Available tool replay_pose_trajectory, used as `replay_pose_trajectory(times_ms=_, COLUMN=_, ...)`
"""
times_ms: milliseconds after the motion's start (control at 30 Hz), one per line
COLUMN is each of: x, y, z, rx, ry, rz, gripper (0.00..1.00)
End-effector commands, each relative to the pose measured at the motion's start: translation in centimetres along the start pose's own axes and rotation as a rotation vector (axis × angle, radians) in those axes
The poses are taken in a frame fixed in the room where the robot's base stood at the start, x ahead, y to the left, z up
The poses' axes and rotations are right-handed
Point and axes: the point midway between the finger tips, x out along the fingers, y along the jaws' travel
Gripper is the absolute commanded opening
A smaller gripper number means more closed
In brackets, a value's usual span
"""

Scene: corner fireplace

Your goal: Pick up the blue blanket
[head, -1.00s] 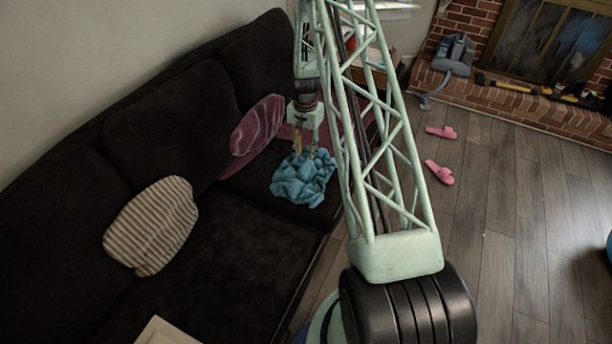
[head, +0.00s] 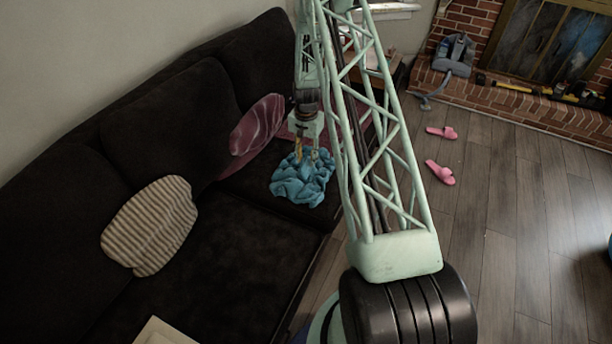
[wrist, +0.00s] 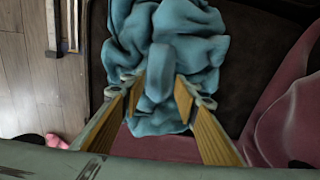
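The blue blanket (head: 301,184) lies crumpled in a heap on the dark seat at the far end of the sofa. My gripper (head: 307,155) points down at the top of the heap. In the wrist view the blanket (wrist: 185,50) fills the upper middle, and one raised fold stands between the fingers of my gripper (wrist: 160,92). The fingers are spread, one on each side of that fold. The exact contact between the fingertips and the cloth is hard to tell.
The dark sofa (head: 220,235) holds a striped pillow (head: 150,225) and a maroon pillow (head: 257,128). A maroon cloth (wrist: 285,125) lies close to the blanket. Pink slippers (head: 440,172) lie on the wooden floor, right of the sofa. A brick hearth stands behind.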

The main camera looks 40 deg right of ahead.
Motion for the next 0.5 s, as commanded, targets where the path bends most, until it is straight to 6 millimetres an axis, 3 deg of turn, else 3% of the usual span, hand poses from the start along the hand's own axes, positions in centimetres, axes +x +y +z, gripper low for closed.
replay_pose_trajectory(times_ms=133, x=0.97, y=-0.01, z=0.02, rx=0.000, ry=0.000, rz=0.000, gripper=0.28)
replay_pose_trajectory(times_ms=500, x=1.05, y=-0.02, z=0.01, rx=0.000, ry=0.000, rz=0.000, gripper=0.28)
